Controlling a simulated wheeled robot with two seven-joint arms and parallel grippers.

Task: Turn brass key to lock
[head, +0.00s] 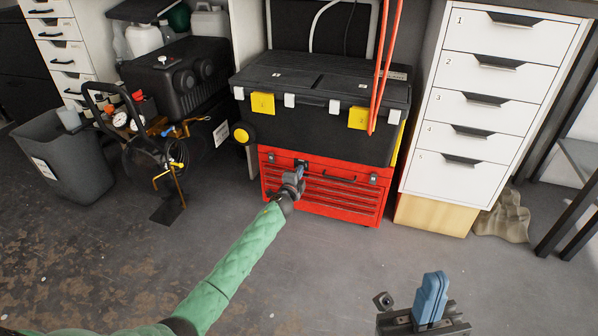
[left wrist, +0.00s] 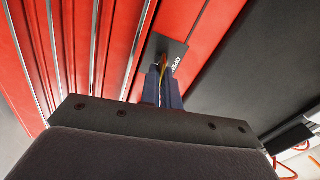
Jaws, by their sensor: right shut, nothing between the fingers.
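The red toolbox (head: 320,205) stands under a black box, its front facing me. My left gripper (head: 301,168) reaches its upper front at the lock plate. In the left wrist view, a dark plate (left wrist: 178,52) with the lettering "OPEN" is on the red front. A thin strip of the brass key (left wrist: 164,63) shows between the blue fingers of the left gripper (left wrist: 163,78), which are close together on it; most of the key and the keyhole are hidden. My right gripper (head: 434,280) is shut and empty, low at the right, away from the toolbox.
A black box with yellow latches (head: 315,105) sits on the red toolbox, with orange tubing (head: 385,65) in front. A white drawer cabinet (head: 490,100) stands to the right. A compressor (head: 180,80) and grey bin (head: 70,160) are at left. The floor in front is clear.

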